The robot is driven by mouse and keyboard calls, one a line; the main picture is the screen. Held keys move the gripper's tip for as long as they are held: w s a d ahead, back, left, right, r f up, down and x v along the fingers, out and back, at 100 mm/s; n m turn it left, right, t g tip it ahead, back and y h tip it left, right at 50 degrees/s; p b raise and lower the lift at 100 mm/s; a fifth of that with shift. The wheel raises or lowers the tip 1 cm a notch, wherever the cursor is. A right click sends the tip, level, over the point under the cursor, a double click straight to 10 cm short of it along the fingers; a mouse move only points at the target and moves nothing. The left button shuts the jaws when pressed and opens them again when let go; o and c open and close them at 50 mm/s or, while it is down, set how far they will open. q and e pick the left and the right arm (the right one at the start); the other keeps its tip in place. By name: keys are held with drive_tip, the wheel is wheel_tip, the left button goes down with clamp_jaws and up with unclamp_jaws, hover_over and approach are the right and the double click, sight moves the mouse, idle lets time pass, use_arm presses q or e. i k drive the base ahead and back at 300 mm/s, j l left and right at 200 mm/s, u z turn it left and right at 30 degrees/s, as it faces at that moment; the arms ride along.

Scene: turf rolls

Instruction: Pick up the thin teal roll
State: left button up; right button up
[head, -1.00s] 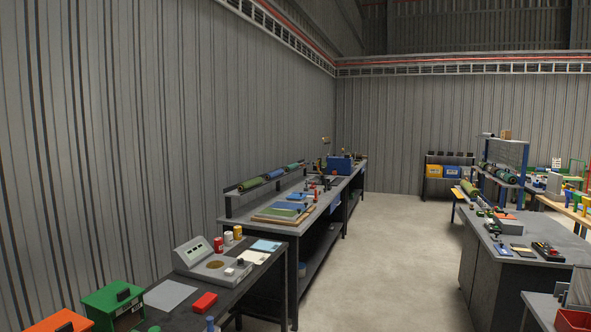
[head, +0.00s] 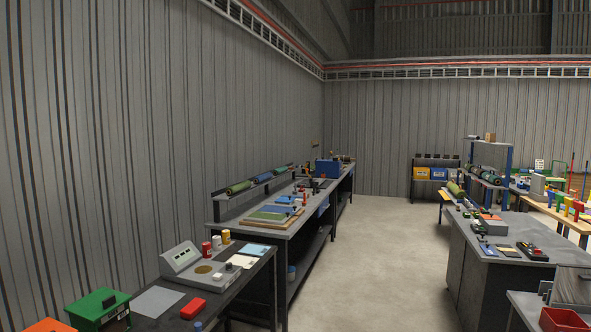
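A row of rolls lies on the raised shelf at the back of the long left bench: a green roll (head: 238,187) in front, a blue roll (head: 263,177) behind it, and a teal-looking roll (head: 280,170) farthest back. More green and bluish rolls (head: 488,177) lie on a shelf of the blue-posted rack at the right. From this distance I cannot tell which roll is the thin teal one. Neither of my grippers is in view.
A wide clear floor aisle (head: 365,270) runs between the left benches and the right bench (head: 495,235). The near left table (head: 240,298) holds a grey device (head: 200,266), cans and a green box (head: 97,308). A red bin (head: 563,320) is at lower right.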

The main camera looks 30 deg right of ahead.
sight(282, 170)
drive_tip(key=i+l+z, duration=1.2)
drive_tip(key=i, duration=0.5)
drive_tip(key=i+z, duration=0.4)
drive_tip(key=i, duration=1.7)
drive_tip(key=i+u, duration=0.1)
drive_tip(key=i, duration=1.05)
drive_tip(key=i+l, duration=0.15)
drive_tip(key=i, duration=1.05)
drive_tip(key=i+l, duration=0.1)
drive_tip(key=i, duration=1.05)
drive_tip(key=i+u, duration=0.25)
drive_tip(key=i, duration=0.35)
drive_tip(key=i+l+u, duration=0.1)
drive_tip(key=i+u, duration=0.15)
drive_tip(key=i, duration=0.35)
